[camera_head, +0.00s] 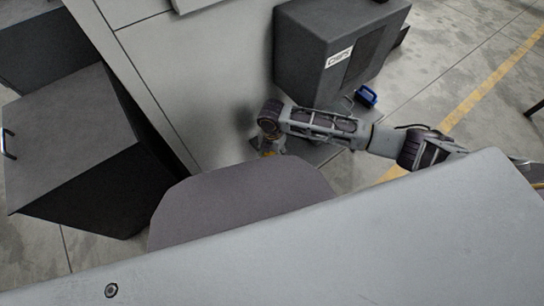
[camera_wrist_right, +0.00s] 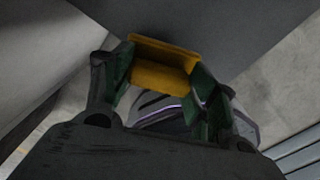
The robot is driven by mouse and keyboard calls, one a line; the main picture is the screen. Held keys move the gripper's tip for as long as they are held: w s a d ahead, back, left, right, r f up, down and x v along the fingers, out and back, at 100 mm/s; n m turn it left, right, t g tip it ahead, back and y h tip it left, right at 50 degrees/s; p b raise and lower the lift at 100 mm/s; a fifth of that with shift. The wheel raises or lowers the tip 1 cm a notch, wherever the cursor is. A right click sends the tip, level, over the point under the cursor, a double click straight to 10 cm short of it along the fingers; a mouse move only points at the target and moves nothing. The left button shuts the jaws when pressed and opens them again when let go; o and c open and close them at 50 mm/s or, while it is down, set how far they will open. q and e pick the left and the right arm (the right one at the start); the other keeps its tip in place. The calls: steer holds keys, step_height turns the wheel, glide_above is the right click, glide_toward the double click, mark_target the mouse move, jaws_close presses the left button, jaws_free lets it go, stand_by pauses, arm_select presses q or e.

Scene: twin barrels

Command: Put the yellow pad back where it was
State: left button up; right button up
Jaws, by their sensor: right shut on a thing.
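The yellow pad (camera_wrist_right: 162,72) is between the green-lined fingers of my right gripper (camera_wrist_right: 163,90) in the right wrist view. The gripper is shut on it. In the head view my right arm reaches in from the right, and the right gripper (camera_head: 267,152) points down beside the dark bin marked CHIPS. A small bit of yellow shows there; most of the pad is hidden. My left gripper is not in view.
The dark CHIPS bin (camera_head: 318,62) stands at the top middle, with a small blue object (camera_head: 366,96) at its right. Another dark box (camera_head: 75,140) stands at the left. A pale floor panel (camera_head: 200,70) between them is clear.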

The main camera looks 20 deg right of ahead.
mark_target(272, 153)
steer(key=shift+f+b, duration=0.35)
steer(key=shift+f, duration=0.65)
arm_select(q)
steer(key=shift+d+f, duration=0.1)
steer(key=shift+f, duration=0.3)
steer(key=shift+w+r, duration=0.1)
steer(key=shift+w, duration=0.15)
arm_select(e)
steer(key=o, duration=0.9)
steer(key=shift+f, duration=0.1)
steer(key=shift+r+p, duration=0.5)
steer(key=shift+r, duration=0.7)
step_height(272, 153, up, 8)
steer(key=p, duration=0.3)
steer(key=shift+f, duration=0.1)
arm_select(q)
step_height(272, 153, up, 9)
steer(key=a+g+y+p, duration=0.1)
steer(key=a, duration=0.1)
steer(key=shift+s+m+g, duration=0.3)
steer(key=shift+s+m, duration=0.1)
arm_select(e)
steer(key=shift+r, duration=1.05)
